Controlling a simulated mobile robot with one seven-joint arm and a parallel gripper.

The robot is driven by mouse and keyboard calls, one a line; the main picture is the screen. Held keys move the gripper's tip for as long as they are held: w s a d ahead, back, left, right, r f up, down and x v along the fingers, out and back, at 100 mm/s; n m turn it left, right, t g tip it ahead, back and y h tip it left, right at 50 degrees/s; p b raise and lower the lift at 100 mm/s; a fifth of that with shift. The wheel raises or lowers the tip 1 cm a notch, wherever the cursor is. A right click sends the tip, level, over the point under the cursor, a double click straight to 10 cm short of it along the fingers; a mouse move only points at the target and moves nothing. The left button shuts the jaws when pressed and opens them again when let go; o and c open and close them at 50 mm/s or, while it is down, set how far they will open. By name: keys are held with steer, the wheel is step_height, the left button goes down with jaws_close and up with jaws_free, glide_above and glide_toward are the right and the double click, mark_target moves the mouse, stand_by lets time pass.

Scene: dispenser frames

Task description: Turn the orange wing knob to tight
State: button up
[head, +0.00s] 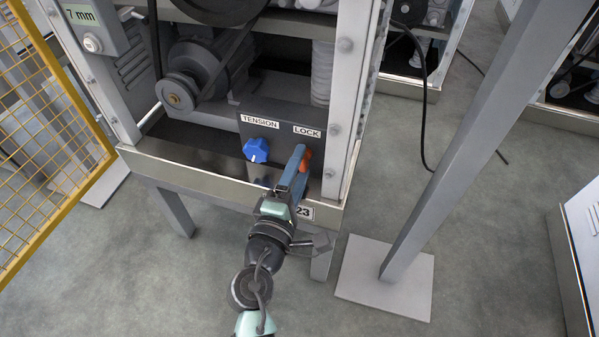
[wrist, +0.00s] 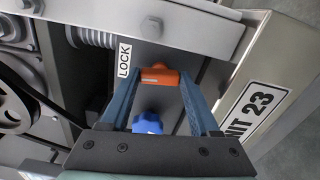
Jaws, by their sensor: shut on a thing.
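The orange wing knob (head: 305,160) is on the dark panel under the LOCK label, partly hidden behind my gripper in the head view. In the wrist view the orange knob (wrist: 159,75) lies crosswise between my fingertips. My gripper (head: 302,157) reaches in from the front, and its two blue fingers are shut on the knob's ends in the wrist view (wrist: 158,78). Any tight or loose marking on the panel is not visible.
A blue knob (head: 256,150) sits left of the orange one under the TENSION label. A metal post (head: 335,110) of the machine frame stands close to the right. A yellow mesh guard (head: 50,120) is at the left. A grey slanted column (head: 470,140) stands further right.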

steer(key=shift+f+m+b, duration=0.1)
steer(key=shift+m+b, duration=0.25)
steer(key=shift+m, duration=0.35)
steer(key=o, duration=1.1)
steer(key=p+v, duration=0.2)
steer(key=v, duration=1.1)
